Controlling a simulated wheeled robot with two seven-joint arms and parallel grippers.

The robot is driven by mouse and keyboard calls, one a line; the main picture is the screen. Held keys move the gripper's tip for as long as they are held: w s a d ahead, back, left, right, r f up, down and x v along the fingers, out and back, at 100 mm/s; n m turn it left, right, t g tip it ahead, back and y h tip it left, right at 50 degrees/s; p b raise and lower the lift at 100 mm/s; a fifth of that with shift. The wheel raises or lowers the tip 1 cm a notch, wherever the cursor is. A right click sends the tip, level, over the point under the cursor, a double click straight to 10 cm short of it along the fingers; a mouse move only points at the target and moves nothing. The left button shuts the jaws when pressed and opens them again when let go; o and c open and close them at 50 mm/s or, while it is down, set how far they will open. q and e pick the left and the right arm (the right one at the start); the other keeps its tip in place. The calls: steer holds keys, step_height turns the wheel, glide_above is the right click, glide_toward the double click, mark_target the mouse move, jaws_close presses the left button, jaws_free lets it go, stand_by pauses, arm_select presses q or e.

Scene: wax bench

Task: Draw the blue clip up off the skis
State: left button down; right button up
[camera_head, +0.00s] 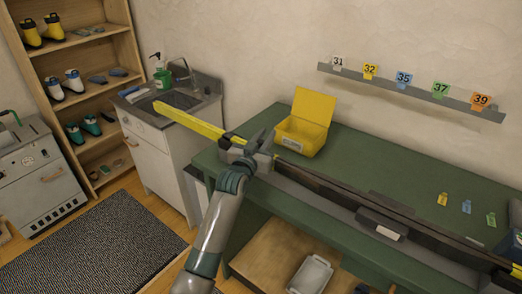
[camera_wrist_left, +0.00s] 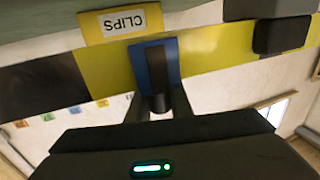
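The skis (camera_head: 190,119) lie along the bench, with a yellow end past its left edge and a dark length to the right. In the left wrist view the yellow stretch of ski (camera_wrist_left: 215,48) crosses the picture. The blue clip (camera_wrist_left: 137,68) sits around or against that stretch, upright in the picture. My left gripper (camera_head: 262,140) is at the skis near the bench's left end and hides the clip in the head view. In the wrist view its dark finger (camera_wrist_left: 158,75) overlaps the clip. Whether it grips the clip is unclear. My right gripper is out of view.
An open yellow box (camera_head: 300,136) stands behind the skis, its CLIPS label (camera_wrist_left: 123,22) close beside the clip in the wrist view. Several small coloured clips (camera_head: 466,207) lie on the green bench (camera_head: 400,174) at right.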

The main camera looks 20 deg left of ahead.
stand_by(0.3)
arm_select(q)
steer(key=s+d+r+b, duration=0.4)
steer(key=s+d+r, duration=0.2)
steer(key=d+r, duration=0.4)
steer(key=shift+r+b, duration=0.35)
steer(key=shift+r, duration=0.15)
steer(key=shift+s+a, duration=0.1)
